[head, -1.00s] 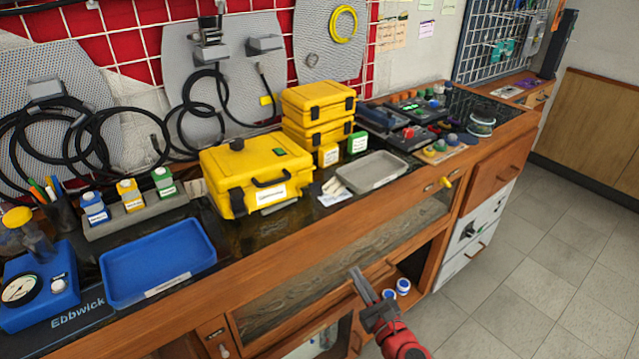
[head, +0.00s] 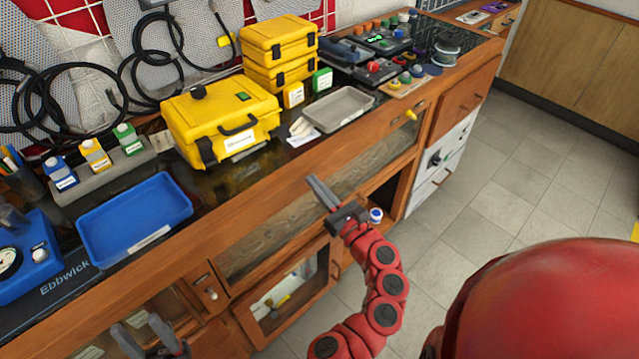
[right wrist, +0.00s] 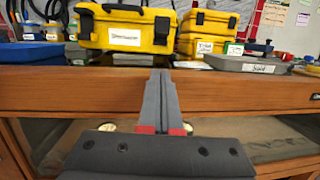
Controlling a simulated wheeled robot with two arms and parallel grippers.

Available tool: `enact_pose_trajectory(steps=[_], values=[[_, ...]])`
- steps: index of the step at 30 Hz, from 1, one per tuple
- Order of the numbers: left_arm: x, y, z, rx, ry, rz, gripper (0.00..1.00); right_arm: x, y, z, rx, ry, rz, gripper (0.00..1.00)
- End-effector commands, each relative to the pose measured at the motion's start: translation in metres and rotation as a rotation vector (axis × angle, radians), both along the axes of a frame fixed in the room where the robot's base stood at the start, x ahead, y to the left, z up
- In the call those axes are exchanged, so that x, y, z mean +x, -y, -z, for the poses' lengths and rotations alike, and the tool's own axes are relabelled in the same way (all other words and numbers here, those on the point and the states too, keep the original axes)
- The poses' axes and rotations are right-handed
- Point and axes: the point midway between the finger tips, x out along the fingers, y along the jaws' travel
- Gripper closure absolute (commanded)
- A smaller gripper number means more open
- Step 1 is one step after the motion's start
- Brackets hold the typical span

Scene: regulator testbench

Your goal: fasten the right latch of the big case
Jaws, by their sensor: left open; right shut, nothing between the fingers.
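The big yellow case (head: 190,112) stands on the bench with its lid down. Its front carries a black handle, a white label and black latches. The right latch (right wrist: 162,30) shows at the right of the case front in the right wrist view; I cannot tell whether it is fastened. The left latch (head: 206,152) shows in the head view. My right gripper (head: 311,181) is shut and empty, in front of the bench edge, apart from the case and pointing towards it. My left gripper (head: 142,334) is open and empty, low in front of the bench.
Two smaller stacked yellow cases (head: 280,42) stand behind the big case to the right. A grey tray (head: 338,108) lies to its right and a blue tray (head: 133,218) to its left. The wooden bench front edge (head: 270,192) runs between my right gripper and the case.

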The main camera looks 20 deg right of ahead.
Motion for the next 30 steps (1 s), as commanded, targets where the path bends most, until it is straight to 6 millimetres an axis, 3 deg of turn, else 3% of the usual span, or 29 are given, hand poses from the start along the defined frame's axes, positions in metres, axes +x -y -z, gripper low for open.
enact_pose_trajectory(steps=[9,15,30], values=[[0.0,0.0,-0.013,0.0,0.0,0.0,0.5,0.063,-0.017,-0.019,-0.003,0.001,-0.004,1.0],[0.0,0.0,-0.021,0.0,0.0,0.0,0.5,0.076,-0.019,-0.04,-0.002,0.001,-0.003,1.0],[0.0,0.0,-0.023,0.0,0.0,0.0,0.5,0.08,-0.019,-0.045,0.001,-0.001,0.001,1.0]])
